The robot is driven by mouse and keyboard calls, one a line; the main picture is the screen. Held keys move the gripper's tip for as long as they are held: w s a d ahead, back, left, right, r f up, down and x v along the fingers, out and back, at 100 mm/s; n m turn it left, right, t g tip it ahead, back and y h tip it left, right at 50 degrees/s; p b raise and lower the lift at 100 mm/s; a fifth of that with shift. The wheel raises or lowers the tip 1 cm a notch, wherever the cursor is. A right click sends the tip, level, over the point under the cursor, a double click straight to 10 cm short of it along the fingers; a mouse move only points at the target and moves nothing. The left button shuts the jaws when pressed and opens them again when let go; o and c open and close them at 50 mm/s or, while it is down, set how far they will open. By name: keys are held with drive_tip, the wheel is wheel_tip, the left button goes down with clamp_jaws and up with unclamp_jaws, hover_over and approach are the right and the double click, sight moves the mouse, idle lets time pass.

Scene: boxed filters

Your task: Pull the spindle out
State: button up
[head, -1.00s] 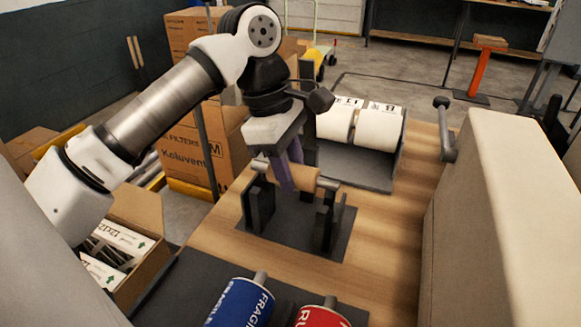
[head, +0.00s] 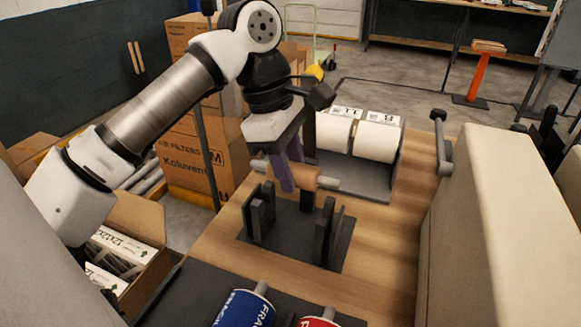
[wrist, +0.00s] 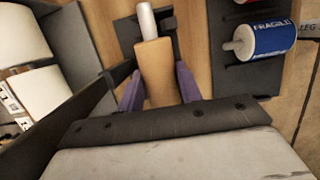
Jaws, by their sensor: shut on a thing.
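The spindle (head: 304,178) is a tan core with pale metal ends. My gripper (head: 288,180), with purple fingers, is shut across the tan core. The spindle lies roughly level just above the uprights of a dark stand (head: 327,225) on the wooden table, and looks clear of them. In the wrist view the spindle's tan core (wrist: 157,72) sits between the two purple fingers, with a metal end pointing up the picture. Part of the core is hidden behind the fingers in the head view.
Two white label rolls (head: 375,138) sit in a dark holder behind the stand. A blue roll (head: 243,309) and a red roll (head: 318,322) lie in front. A beige machine (head: 497,230) stands at right, an open carton (head: 135,235) at left. Bare table (head: 390,235) lies right of the stand.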

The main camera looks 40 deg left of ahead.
drive_tip(key=shift+r+p, duration=2.15)
drive_tip(key=shift+r, duration=1.4)
drive_tip(key=shift+f, duration=0.1)
